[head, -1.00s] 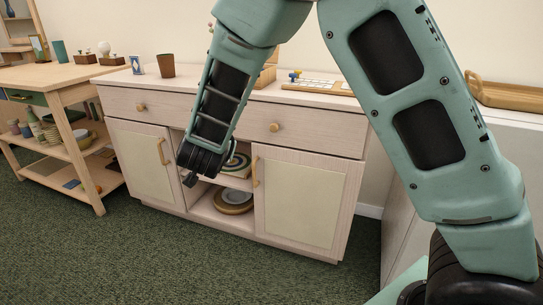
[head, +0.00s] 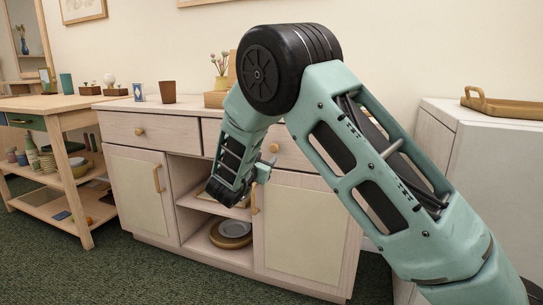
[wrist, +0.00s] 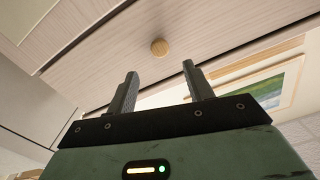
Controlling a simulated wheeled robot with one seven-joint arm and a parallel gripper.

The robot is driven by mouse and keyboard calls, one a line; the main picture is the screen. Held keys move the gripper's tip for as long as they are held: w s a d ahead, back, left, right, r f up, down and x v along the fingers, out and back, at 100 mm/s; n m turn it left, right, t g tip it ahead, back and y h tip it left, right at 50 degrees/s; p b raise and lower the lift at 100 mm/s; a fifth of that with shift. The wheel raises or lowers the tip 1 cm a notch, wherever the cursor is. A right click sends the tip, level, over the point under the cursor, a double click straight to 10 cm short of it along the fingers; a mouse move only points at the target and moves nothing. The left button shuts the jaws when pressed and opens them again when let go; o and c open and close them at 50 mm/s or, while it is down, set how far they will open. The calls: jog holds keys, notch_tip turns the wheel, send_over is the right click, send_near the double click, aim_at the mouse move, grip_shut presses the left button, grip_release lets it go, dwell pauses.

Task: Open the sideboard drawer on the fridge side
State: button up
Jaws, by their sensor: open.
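The pale wood sideboard (head: 135,185) stands ahead with two drawers in its top row. The left drawer (head: 175,131) is shut and has a round wooden knob (head: 139,131). The right drawer (head: 292,156), on the side of the white unit, looks shut and is partly hidden by my arm. Its round knob (head: 273,148) shows just above my gripper, and a round wooden knob also shows in the wrist view (wrist: 159,47). My gripper (head: 265,170) is open and empty in front of the right drawer. In the wrist view, the knob lies beyond the gap between the fingertips (wrist: 159,72), apart from them.
A white unit (head: 450,165), possibly the fridge, stands at the right with a wooden tray (head: 505,106) on top. Cupboard doors flank open shelves holding plates (head: 231,232). A cup (head: 168,92) stands on the sideboard. A wooden workbench (head: 60,103) is at the left. Green carpet is clear in front.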

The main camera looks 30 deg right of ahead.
aim_at(273, 148)
jog(key=b+x, duration=0.2)
jog(key=x, duration=0.6)
jog(key=shift+w+d, duration=0.1)
grip_shut()
